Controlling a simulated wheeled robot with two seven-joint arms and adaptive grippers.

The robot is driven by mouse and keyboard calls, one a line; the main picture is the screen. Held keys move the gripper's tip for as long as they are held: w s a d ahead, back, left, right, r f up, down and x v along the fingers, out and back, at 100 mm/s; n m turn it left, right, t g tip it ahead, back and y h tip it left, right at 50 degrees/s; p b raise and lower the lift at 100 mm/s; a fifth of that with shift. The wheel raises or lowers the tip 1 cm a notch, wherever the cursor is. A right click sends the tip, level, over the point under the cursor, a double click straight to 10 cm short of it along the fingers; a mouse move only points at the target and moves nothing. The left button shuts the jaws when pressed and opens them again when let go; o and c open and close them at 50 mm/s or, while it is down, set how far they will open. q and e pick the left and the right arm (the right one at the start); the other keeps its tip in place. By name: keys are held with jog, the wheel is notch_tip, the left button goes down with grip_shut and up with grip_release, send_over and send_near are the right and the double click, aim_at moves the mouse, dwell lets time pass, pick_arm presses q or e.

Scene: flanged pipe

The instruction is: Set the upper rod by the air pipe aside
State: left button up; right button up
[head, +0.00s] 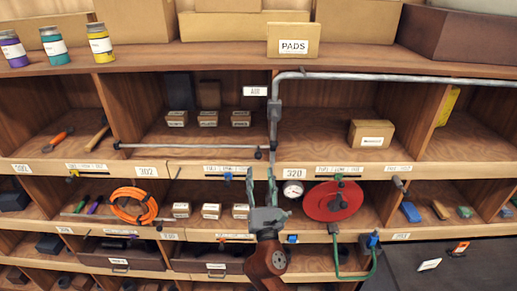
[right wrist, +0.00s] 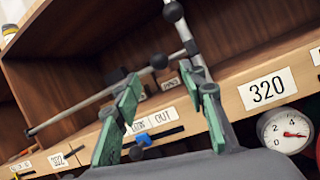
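The upper rod (head: 190,147) is thin and grey with dark ball ends. It lies level across the front of the middle upper compartment. Its right end is close to the grey air pipe (head: 273,125), which comes down beside the 320 label. In the right wrist view the rod (right wrist: 95,98) slants up to a black ball, with the pipe (right wrist: 187,40) just right of it. My right gripper (head: 260,175) is open and empty, pointing up just below the rod's right end. Its green-padded fingers (right wrist: 165,82) stand apart, with the ball showing beyond the gap. My left gripper is not in view.
A pressure gauge (head: 293,189) and a red disc (head: 333,201) are right of my right gripper. Small boxes (head: 208,119) stand behind the rod. An orange coil (head: 133,205) lies lower left. The shelf edge with labels (head: 228,169) runs close by the fingers.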

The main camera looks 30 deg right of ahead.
aim_at(258, 155)
jog(key=shift+w+d+r, duration=0.15)
jog(key=shift+w+r, duration=0.05)
jog(key=shift+r, duration=0.3)
jog(key=p+x, duration=0.2)
jog(key=x, duration=0.4)
jog(key=shift+w+d, duration=0.2)
jog(key=shift+w, duration=0.25)
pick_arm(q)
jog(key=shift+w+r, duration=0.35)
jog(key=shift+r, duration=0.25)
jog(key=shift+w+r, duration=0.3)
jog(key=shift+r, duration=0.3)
pick_arm(e)
jog(key=c, duration=0.3)
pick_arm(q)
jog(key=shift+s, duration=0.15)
pick_arm(e)
grip_shut()
